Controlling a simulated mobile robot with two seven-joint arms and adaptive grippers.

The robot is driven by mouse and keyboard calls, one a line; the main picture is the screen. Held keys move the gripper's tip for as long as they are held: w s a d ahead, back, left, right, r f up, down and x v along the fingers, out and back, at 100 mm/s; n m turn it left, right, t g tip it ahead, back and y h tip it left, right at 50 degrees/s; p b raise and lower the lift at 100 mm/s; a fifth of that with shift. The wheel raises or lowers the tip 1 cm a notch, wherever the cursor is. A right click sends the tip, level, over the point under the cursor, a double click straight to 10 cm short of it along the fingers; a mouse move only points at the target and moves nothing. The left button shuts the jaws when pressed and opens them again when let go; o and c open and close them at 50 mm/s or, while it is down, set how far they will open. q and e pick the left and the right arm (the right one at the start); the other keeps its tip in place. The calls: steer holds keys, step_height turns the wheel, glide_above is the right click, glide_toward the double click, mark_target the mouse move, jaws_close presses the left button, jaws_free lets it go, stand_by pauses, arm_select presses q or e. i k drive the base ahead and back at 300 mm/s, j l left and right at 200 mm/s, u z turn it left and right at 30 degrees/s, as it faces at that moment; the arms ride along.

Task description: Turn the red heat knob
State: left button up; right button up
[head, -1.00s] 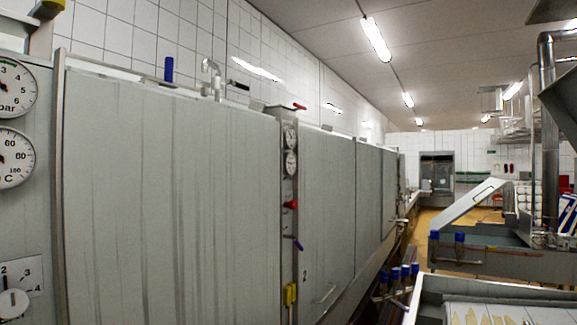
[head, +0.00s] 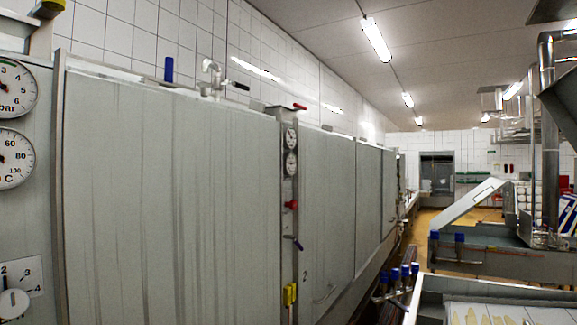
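A small red knob (head: 291,205) sits on the narrow steel control column (head: 287,240) between the large grey panels, below two round gauges (head: 291,150). A red lever (head: 299,107) sticks out at the top of the same column. I cannot tell for sure which red part is the heat knob. Neither of my grippers shows in the head view.
A large grey panel (head: 170,200) fills the left. Pressure and temperature gauges (head: 14,160) and a numbered dial (head: 14,302) are at the left edge. Blue-topped valves (head: 404,272) and a steel vat (head: 490,290) stand at the lower right. Yellow floor (head: 440,222) shows farther back.

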mark_target(292, 204)
steer(key=u, duration=0.35)
steer(key=i+l+u, duration=0.4)
steer(key=l+u, duration=0.25)
steer(key=i+l, duration=0.1)
steer(key=l, duration=0.2)
steer(key=i+l+u, duration=0.15)
steer(key=l, duration=0.5)
steer(key=i+u, duration=0.05)
